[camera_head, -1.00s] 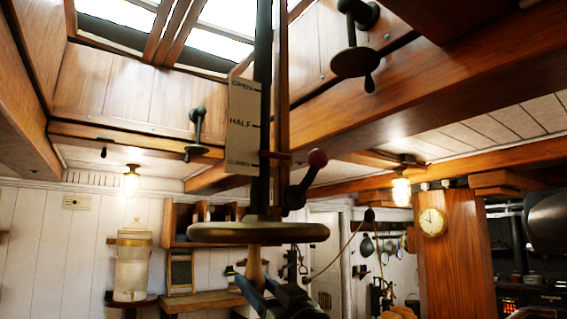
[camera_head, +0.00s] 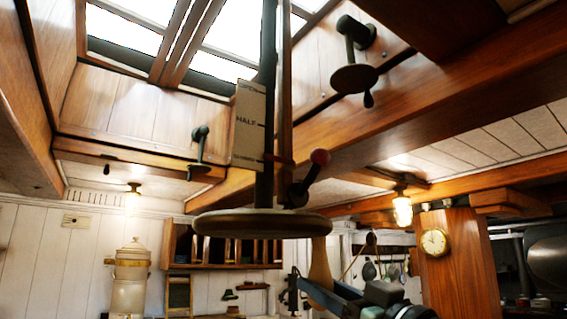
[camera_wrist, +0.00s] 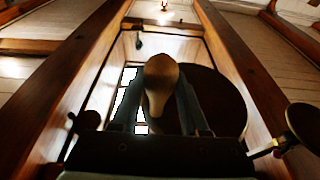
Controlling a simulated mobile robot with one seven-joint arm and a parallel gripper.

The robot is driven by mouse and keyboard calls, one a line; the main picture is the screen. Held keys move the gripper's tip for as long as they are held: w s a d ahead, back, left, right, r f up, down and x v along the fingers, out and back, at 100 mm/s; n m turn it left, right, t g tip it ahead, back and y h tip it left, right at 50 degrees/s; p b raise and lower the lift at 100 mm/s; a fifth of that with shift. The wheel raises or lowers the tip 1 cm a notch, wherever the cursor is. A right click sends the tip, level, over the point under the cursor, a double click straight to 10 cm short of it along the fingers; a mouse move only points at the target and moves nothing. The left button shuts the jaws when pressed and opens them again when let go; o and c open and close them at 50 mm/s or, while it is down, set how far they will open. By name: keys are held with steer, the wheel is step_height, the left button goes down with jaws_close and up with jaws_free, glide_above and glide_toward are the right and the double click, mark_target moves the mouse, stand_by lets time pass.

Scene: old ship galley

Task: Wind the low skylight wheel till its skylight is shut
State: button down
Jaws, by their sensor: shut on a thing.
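The low skylight wheel (camera_head: 262,223) is a flat, dark round disc on an upright shaft (camera_head: 264,185), seen nearly edge-on in the head view. Its pale wooden handle (camera_head: 319,262) hangs below the right part of the rim. My gripper (camera_head: 322,288) is shut on this handle from below; the wrist view shows the rounded handle (camera_wrist: 161,78) between both fingers, with the wheel (camera_wrist: 215,100) behind. A card (camera_head: 248,130) beside the shaft has marks, HALF readable; a red pointer (camera_head: 280,160) is near its lowest mark. Bright skylight panes (camera_head: 215,45) show above; their opening is unclear.
A red-knobbed lever (camera_head: 310,178) stands just above the wheel. Other crank wheels hang at upper right (camera_head: 354,78) and left (camera_head: 199,168). Wooden beams (camera_head: 440,95) cross overhead. A clock post (camera_head: 455,270) and a lamp (camera_head: 402,208) are at right.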

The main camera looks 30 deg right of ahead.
steer(key=shift+s, duration=0.9)
steer(key=s+a+b, duration=0.2)
steer(key=s+a, duration=0.1)
steer(key=a, duration=0.3)
steer(key=shift+a+f, duration=0.15)
steer(key=shift+a, duration=0.25)
